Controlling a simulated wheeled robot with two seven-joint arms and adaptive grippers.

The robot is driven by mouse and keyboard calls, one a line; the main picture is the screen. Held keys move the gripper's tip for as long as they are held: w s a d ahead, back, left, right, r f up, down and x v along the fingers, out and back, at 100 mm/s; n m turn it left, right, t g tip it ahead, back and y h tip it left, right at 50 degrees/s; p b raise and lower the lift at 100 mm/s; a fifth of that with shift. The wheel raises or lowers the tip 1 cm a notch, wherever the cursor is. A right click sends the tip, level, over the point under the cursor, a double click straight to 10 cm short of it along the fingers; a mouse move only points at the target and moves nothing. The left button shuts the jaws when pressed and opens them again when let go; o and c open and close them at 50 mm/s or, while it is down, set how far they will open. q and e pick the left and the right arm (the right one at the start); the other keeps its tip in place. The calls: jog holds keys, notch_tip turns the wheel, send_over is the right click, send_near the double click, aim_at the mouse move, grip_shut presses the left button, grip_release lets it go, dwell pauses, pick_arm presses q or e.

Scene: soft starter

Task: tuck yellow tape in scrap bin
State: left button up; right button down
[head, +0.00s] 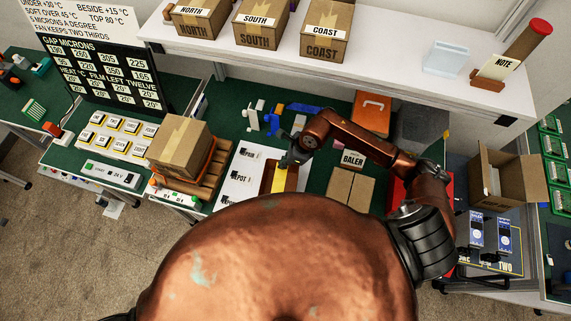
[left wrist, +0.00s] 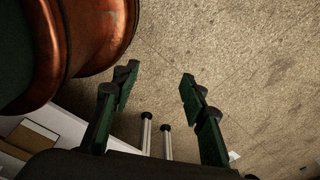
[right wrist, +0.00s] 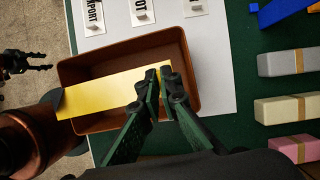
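The yellow tape (right wrist: 115,92) is a flat, stiff-looking strip. My right gripper (right wrist: 165,76) is closed on its right end in the right wrist view. The strip lies across the opening of the brown open bin (right wrist: 188,62), and its far end reaches over the left rim. In the head view the tape (head: 278,178) shows below my right gripper (head: 291,160), over the brown bin (head: 292,179). My left gripper (left wrist: 155,85) is open and empty above the floor. It also shows at the left of the right wrist view (right wrist: 28,66).
The bin stands on a white sheet with labelled spots (head: 239,170) on the green bench. Grey, cream and pink blocks (right wrist: 290,108) lie to its right in the right wrist view. A carton on a pallet (head: 179,147) and a cardboard piece (head: 349,188) flank it.

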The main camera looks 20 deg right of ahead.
pick_arm(q)
jog(key=w+f+b, duration=0.5)
jog(key=w, duration=0.4)
pick_arm(e)
notch_tip(320, 180, down, 8)
jog(key=shift+w+d+r+b, duration=0.15)
jog(key=shift+r+b, duration=0.1)
jog(key=shift+b, duration=0.3)
jog(key=shift+w+f+b, duration=0.5)
jog(key=shift+w+f, duration=0.1)
jog(key=shift+f, duration=0.3)
jog(key=shift+s, duration=0.25)
jog(key=c, duration=2.5)
grip_release()
jog(key=shift+w, duration=0.15)
jog(key=shift+c, duration=0.2)
jog(key=shift+o, duration=0.8)
jog(key=o, duration=0.3)
jog(key=shift+r, duration=0.2)
pick_arm(q)
jog(key=s+f, duration=0.1)
jog(key=s, duration=0.2)
jog(key=s+f, duration=0.1)
jog(key=s, duration=0.1)
jog(key=shift+d+f, duration=0.1)
jog(key=shift+f, duration=0.2)
pick_arm(e)
jog(key=v, duration=1.1)
jog(key=shift+r, duration=0.35)
